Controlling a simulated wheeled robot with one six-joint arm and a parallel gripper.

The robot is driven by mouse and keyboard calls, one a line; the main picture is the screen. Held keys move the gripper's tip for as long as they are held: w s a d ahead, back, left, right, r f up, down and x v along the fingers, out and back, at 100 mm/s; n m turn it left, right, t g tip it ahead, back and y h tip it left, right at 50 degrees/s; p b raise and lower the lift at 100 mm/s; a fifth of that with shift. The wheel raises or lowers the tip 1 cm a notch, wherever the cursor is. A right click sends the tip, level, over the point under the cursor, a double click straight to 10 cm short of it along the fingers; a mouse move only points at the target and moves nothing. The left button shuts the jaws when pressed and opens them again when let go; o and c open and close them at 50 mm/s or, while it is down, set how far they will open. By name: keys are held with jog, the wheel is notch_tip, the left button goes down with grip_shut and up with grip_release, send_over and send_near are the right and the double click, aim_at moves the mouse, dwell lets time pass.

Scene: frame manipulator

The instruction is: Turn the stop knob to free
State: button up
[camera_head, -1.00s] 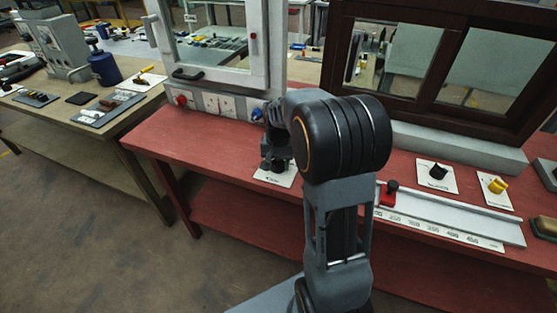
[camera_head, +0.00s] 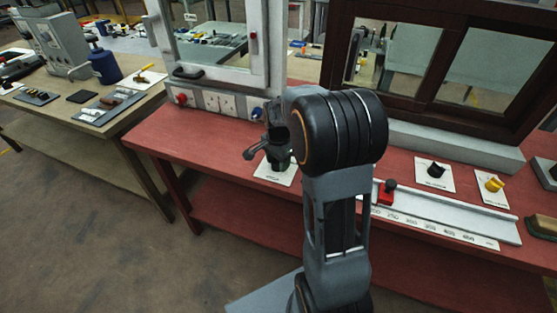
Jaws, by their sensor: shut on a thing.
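A dark knob stands on a small white plate (camera_head: 267,174) near the front edge of the red bench. My gripper (camera_head: 277,160) is down over this plate and shut on the knob, which the gripper and arm mostly hide. The plate's label is too small to read, so I cannot tell the knob's setting. A dark part of my gripper sticks out to the left, above the plate.
A black knob (camera_head: 435,170) and a yellow knob (camera_head: 493,184) sit on white plates at right. A red stop (camera_head: 387,193) sits on a scale rail (camera_head: 450,212). Framed windows stand behind, with a red knob (camera_head: 181,99) and a blue knob (camera_head: 257,113) below the left one.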

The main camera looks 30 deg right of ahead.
dwell(0.5)
jog(key=o, duration=0.9)
notch_tip(320, 180, up, 14)
jog(key=shift+f+p, duration=0.1)
jog(key=shift+p, duration=0.45)
jog(key=s+a+n+t+p, duration=0.1)
jog(key=s+a+n, duration=0.2)
jog(key=s+n, duration=0.1)
jog(key=s+a+n+t+p, duration=0.1)
jog(key=s+a+n, duration=0.2)
jog(key=s+n, duration=0.2)
jog(key=s+a+f+n+t+p, duration=0.1)
jog(key=s+a+n+p, duration=0.1)
jog(key=s, duration=0.5)
jog(key=shift+a+n, duration=0.3)
jog(key=shift+n, duration=0.4)
jog(key=shift+a+n, duration=0.3)
jog(key=shift+n, duration=0.4)
jog(key=shift+a+r+t, duration=0.2)
jog(key=shift+r+t, duration=0.1)
jog(key=shift+r, duration=0.35)
jog(key=shift+c, duration=0.2)
